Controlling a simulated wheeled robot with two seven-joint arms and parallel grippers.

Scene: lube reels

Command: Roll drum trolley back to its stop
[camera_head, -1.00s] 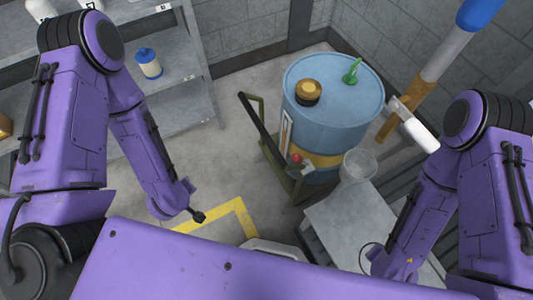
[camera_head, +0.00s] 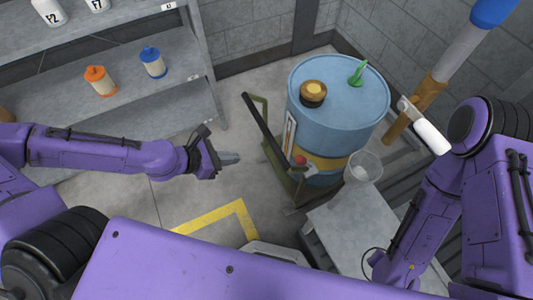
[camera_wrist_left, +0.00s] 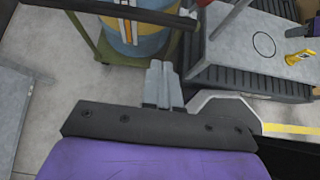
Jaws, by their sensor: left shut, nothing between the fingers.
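The drum trolley (camera_head: 294,186) is an olive-green frame with a black handle bar (camera_head: 263,130) and a red knob (camera_head: 300,160). It carries a blue drum (camera_head: 335,110) with a yellow band, a brown-and-yellow cap and a green spout on top. The trolley and the drum's lower part also show at the top of the left wrist view (camera_wrist_left: 100,45). My left gripper (camera_head: 230,158) is shut and empty, left of the handle and apart from it. Its closed fingers show in the left wrist view (camera_wrist_left: 160,82). My right gripper is hidden; only its arm shows at right.
A grey shelf unit (camera_head: 180,95) with orange and blue-capped bottles stands at left. A grey table (camera_head: 350,230) with a clear cup (camera_head: 362,167) stands right of the trolley. A yellow floor marking (camera_head: 215,218) lies in front, on open floor.

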